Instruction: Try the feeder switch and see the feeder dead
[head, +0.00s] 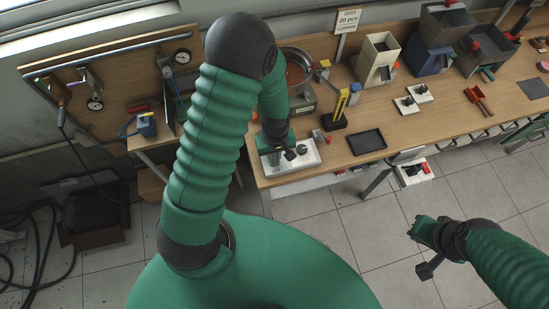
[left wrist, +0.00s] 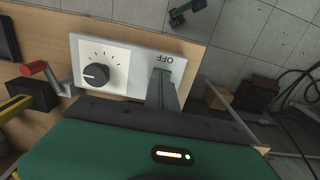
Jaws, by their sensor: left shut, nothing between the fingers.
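A white control box (head: 306,160) sits near the bench's front edge. In the left wrist view, the same box (left wrist: 141,56) shows a black round knob (left wrist: 96,75) with a dial scale and the word OFF (left wrist: 167,58), upside down. My left gripper (head: 285,154) is over the box; in the left wrist view its shut, empty fingers (left wrist: 162,82) reach down beside OFF and hide the switch there. I cannot tell whether they touch it. A feeder bowl (head: 296,70) with reddish contents stands behind, partly hidden by my left arm. My right gripper (head: 422,233) hangs over the floor, its jaws unclear.
A black tray (head: 367,142) and a yellow-and-black stand (head: 342,108) are right of the box. A red-handled lever (head: 320,136) is close to it. A sign (head: 348,20) reads 20 pcs COPPER. Bins (head: 377,60) stand farther right. The floor in front is clear.

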